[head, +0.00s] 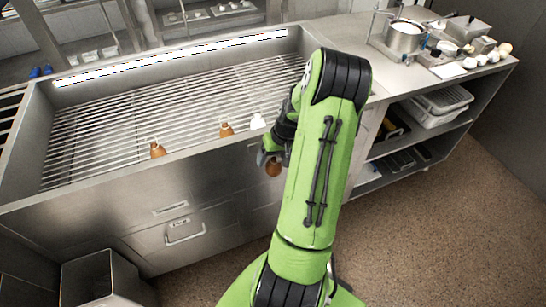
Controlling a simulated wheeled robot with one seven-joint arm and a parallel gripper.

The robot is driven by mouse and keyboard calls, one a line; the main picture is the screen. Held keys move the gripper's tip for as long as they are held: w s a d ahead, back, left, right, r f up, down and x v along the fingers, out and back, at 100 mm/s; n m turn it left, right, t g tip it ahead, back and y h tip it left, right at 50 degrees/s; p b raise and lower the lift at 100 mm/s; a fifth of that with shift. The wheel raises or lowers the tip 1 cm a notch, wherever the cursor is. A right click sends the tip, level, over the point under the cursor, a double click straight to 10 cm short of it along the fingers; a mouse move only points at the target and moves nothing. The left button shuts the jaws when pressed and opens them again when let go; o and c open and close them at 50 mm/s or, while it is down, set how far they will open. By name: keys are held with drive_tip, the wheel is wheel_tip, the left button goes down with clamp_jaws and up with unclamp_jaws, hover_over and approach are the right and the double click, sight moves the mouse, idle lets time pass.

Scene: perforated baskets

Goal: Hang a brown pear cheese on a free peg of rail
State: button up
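My gripper (271,155) is in front of the metal basin's front wall, partly hidden by my arm. A brown pear cheese (273,169) is at its fingertips, low against the front wall, and looks held. Two more brown pear cheeses with loops on top, one at the left (157,150) and one nearer the middle (226,130), are along the basin's front edge. A white pear cheese (257,122) is just left of my arm. I cannot make out the rail's pegs or tell which are free.
The basin has a barred grate (110,120) inside. A counter at right holds a steel pot (403,38) and small items, with a white tub (440,106) on the shelf below. An open metal bin (100,280) stands at lower left. The floor at right is clear.

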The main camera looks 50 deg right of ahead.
drive_tip(key=p+v, duration=0.4)
drive_tip(key=v, duration=1.1)
drive_tip(key=shift+r, duration=0.35)
drive_tip(key=shift+s, duration=0.1)
drive_tip(key=w+a+r+n+h+p, duration=0.1)
drive_tip(key=w+a+r+n, duration=0.1)
drive_tip(key=a+r, duration=0.5)
drive_tip(key=w+a+r+n+h+p, duration=0.15)
drive_tip(key=a+r, duration=0.25)
drive_tip(key=a, duration=0.6)
drive_tip(key=s+a+r+n+t+y, duration=0.1)
drive_tip(key=s+a+r, duration=0.1)
drive_tip(key=s+a, duration=0.3)
drive_tip(key=s+a+r+n+t, duration=0.1)
drive_tip(key=s+a, duration=0.3)
drive_tip(key=a, duration=0.5)
drive_tip(key=shift+s+a+r+n+t+y+p, duration=0.35)
drive_tip(key=shift+r+n, duration=0.3)
drive_tip(key=shift+r, duration=0.15)
